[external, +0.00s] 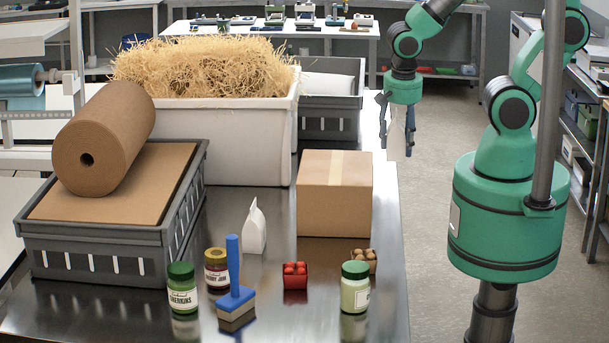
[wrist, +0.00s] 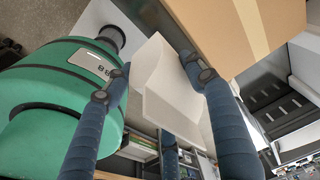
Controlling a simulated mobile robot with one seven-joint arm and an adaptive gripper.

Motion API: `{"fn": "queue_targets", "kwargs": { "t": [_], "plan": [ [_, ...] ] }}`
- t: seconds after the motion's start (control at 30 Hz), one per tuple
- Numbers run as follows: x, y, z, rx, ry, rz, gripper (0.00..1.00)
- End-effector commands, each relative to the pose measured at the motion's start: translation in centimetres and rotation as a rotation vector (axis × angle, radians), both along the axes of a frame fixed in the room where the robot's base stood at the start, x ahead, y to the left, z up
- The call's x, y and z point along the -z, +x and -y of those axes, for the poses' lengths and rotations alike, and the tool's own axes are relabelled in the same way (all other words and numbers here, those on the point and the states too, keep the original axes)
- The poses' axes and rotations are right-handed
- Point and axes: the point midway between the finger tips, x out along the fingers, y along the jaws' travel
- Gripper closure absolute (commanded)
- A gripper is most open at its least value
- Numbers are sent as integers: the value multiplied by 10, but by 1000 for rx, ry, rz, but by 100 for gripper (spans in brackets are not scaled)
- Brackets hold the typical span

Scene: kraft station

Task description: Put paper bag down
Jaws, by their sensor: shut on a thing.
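A white paper bag (external: 397,146) hangs in my gripper (external: 397,122), up in the air near the right edge of the steel table. In the wrist view the bag (wrist: 168,95) sits between the fingers of my gripper (wrist: 158,75), which are shut on it. A second white paper bag (external: 254,230) with a pinched top stands upright on the table (external: 335,290), left of the cardboard box.
A cardboard box (external: 334,195) stands near the held bag. In front are green-lidded jars (external: 183,290), a dark-red jar (external: 216,272), a blue-handled brush (external: 235,285), a red punnet (external: 295,278) and a brown punnet (external: 364,259). A straw-filled white bin (external: 235,140) and grey crate (external: 115,240) fill the left.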

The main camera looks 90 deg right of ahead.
Motion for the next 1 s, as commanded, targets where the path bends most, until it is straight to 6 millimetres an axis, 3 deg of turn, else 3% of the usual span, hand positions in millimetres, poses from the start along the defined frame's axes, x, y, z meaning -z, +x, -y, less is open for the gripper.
{"fn": "queue_targets", "kwargs": {
  "t": [0.6,0.8,1.0],
  "plan": [
    [9,90,12,0,0,-3,81],
    [10,104,13,0,0,-1,81],
    [10,106,13,0,0,0,81]
  ]
}}
